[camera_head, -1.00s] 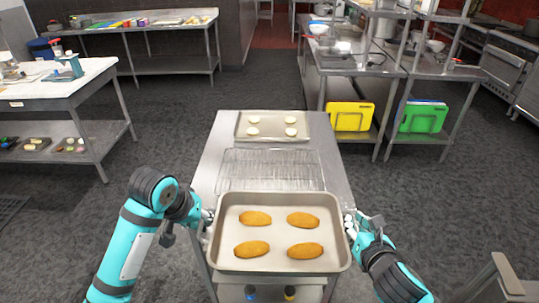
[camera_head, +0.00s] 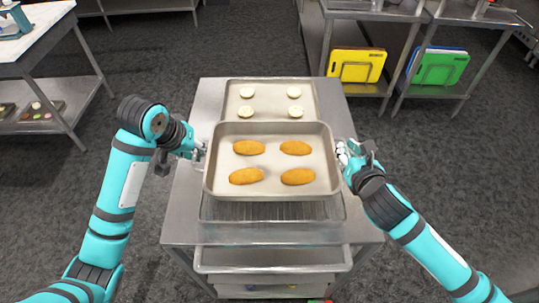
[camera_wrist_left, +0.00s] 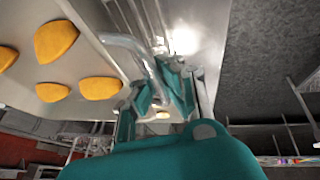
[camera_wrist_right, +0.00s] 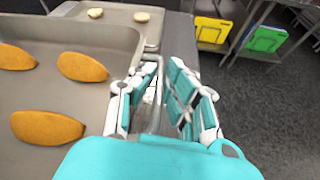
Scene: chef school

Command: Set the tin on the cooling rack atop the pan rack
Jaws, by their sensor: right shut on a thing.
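The tin (camera_head: 314,185), a metal pan holding several golden oblong pastries (camera_head: 297,177), is level between my grippers in the head view. It overlaps the cooling rack (camera_head: 272,211), a wire grid whose front strip shows below it; the rest is hidden. The tin appears to be above the rack; the gap is unclear. The pan rack (camera_head: 190,215) is a steel cart under both. My left gripper (camera_head: 203,153) is at the tin's left side, its fingers closed about the handle. My right gripper (camera_head: 344,157) is shut on the tin's right side.
A tray (camera_head: 233,97) with several pale rounds lies behind the tin, its near edge overlapped by it. More trays (camera_head: 272,259) sit lower in the cart. Yellow (camera_head: 355,66) and green (camera_head: 437,69) boards stand on a shelf beyond. A table (camera_head: 42,58) is at left.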

